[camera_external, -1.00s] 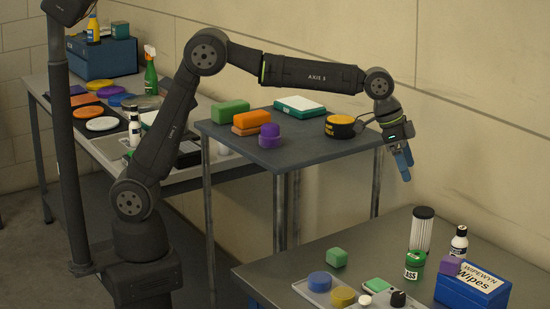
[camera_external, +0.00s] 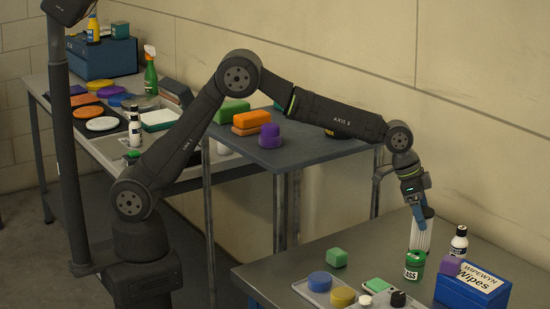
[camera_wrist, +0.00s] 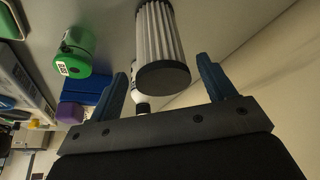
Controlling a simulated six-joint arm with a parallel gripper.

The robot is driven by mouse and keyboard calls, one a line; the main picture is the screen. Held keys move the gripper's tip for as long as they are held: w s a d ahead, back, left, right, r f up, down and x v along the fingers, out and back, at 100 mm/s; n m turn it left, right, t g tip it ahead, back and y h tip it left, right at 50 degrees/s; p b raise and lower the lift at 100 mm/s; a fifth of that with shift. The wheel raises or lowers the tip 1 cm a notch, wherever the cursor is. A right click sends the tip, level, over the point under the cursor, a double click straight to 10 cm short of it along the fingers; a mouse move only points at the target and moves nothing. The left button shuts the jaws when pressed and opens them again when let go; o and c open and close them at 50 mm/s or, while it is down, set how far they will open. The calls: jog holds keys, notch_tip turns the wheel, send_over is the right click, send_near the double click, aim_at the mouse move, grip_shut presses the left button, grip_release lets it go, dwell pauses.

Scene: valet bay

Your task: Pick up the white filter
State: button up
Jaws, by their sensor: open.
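The white filter (camera_external: 421,236) is a pleated cylinder with a dark end cap, standing upright on the front right table. In the wrist view the filter (camera_wrist: 160,40) shows its pleats and dark cap between and just ahead of my fingers. My gripper (camera_external: 420,212) has blue fingers and points down at the top of the filter. In the wrist view my gripper (camera_wrist: 165,85) is open, with one finger on each side of the filter's cap. I cannot tell whether either finger touches it.
A green tin (camera_external: 414,265) stands close in front of the filter. A white bottle (camera_external: 458,243), a purple block (camera_external: 450,266) and a blue wipes box (camera_external: 470,291) are to its right. A green block (camera_external: 337,258) lies to the left, with bare table (camera_external: 375,247) between.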

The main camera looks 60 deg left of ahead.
jog(key=x, duration=0.3)
jog(key=shift+w+a+f, duration=0.1)
jog(key=shift+w, duration=0.05)
jog(key=c, duration=1.2)
jog(key=shift+o, duration=0.2)
